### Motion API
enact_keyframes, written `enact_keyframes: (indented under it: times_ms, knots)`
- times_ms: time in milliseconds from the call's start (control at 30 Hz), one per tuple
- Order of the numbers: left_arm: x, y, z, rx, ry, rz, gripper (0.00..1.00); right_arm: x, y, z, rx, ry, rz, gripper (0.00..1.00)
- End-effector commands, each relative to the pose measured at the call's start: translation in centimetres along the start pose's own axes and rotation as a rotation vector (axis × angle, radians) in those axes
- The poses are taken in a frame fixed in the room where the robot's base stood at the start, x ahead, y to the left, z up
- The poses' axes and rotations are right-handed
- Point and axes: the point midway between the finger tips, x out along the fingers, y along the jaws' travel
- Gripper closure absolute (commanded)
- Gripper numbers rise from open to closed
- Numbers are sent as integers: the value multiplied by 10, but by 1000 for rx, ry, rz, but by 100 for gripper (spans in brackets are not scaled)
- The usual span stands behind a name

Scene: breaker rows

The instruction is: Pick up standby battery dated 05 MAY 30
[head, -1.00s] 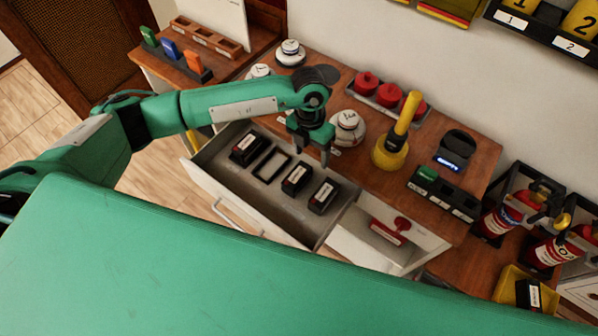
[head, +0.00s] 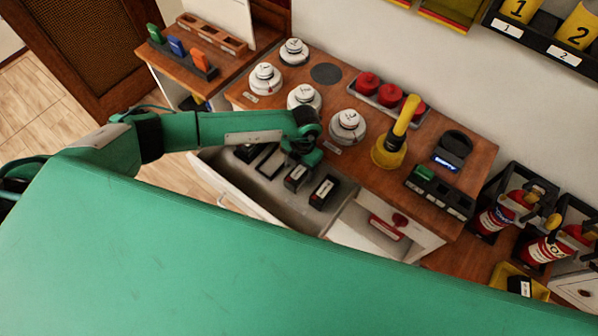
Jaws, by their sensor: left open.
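The left battery (head: 247,152) is partly covered by my arm, the middle battery (head: 296,177) stands just below my gripper, and the right battery (head: 323,191) is in clear view. The dates on the labels are too small to read. My left gripper (head: 299,166) points down at the middle battery and is open; its fingertips are hard to make out, and I cannot tell whether they touch the battery. My right gripper is out of view.
An empty black frame (head: 270,163) lies between the left and middle batteries. The wooden top (head: 340,99) behind the drawer carries white round detectors (head: 347,126), red knobs (head: 389,95) and a yellow handheld device (head: 400,135). Fire extinguishers (head: 503,211) stand at the right.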

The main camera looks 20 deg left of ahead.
Motion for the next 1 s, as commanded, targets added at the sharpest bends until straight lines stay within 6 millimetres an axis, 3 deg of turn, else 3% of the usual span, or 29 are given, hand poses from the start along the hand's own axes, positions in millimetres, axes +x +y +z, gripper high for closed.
enact_keyframes:
  times_ms: [200, 433, 767, 1000]
  knots:
    - [20, 0, 0, 0, 0, 0, 35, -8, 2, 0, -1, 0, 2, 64]
    - [22, 0, 0, 1, -1, -1, 35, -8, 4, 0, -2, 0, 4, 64]
    - [22, 0, 0, 1, -1, -1, 97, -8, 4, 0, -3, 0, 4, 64]
    - [21, 0, 1, 1, -3, -1, 100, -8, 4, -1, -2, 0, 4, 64]
